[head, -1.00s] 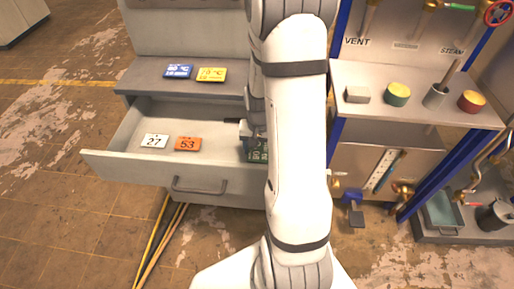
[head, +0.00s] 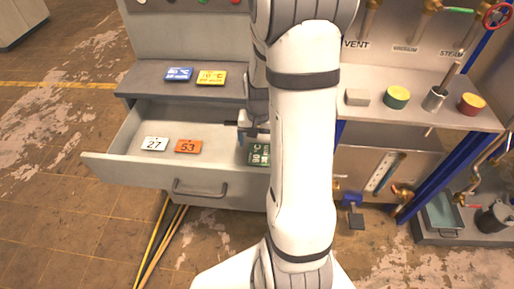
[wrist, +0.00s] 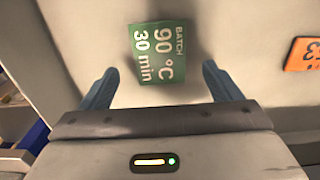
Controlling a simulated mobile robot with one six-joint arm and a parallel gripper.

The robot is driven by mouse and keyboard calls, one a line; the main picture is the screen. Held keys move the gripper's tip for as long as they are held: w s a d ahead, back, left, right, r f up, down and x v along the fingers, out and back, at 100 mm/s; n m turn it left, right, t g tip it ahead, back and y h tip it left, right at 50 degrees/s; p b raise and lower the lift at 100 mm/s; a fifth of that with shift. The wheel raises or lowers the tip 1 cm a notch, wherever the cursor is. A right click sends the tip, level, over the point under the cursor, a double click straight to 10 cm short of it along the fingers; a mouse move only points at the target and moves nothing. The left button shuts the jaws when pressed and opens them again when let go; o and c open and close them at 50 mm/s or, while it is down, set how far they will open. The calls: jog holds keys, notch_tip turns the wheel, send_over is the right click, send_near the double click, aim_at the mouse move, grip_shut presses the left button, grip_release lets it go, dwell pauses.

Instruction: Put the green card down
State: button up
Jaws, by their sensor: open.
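The green card (head: 259,154) lies in the open drawer, at the right part of its floor, partly hidden by my arm in the head view. In the wrist view the green card (wrist: 158,52) reads "BATCH 90 °C 30 min" and lies flat, beyond my fingertips. My gripper (wrist: 155,82) is open and empty, with its two fingers apart and the card clear of them. In the head view my gripper (head: 243,132) is above the drawer, mostly hidden behind my arm.
A white card "27" (head: 155,143) and an orange card "53" (head: 188,146) lie in the drawer (head: 120,168). A blue card (head: 179,74) and a yellow card (head: 212,77) lie on the shelf above. A bench with a block and several small pots stands at right.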

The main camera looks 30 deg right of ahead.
aim_at(258, 154)
notch_tip(258, 154, up, 7)
jog(key=s+a+r+n+t, duration=0.2)
jog(key=s+a+r+n, duration=0.4)
jog(key=s+a+r, duration=0.4)
jog(key=s+a, duration=0.2)
jog(key=shift+a+n, duration=0.4)
jog(key=shift+r, duration=0.1)
jog(key=r+p, duration=0.2)
jog(key=shift+s+r+t+p, duration=0.2)
jog(key=shift+t+p, duration=0.1)
jog(key=shift+c, duration=0.2)
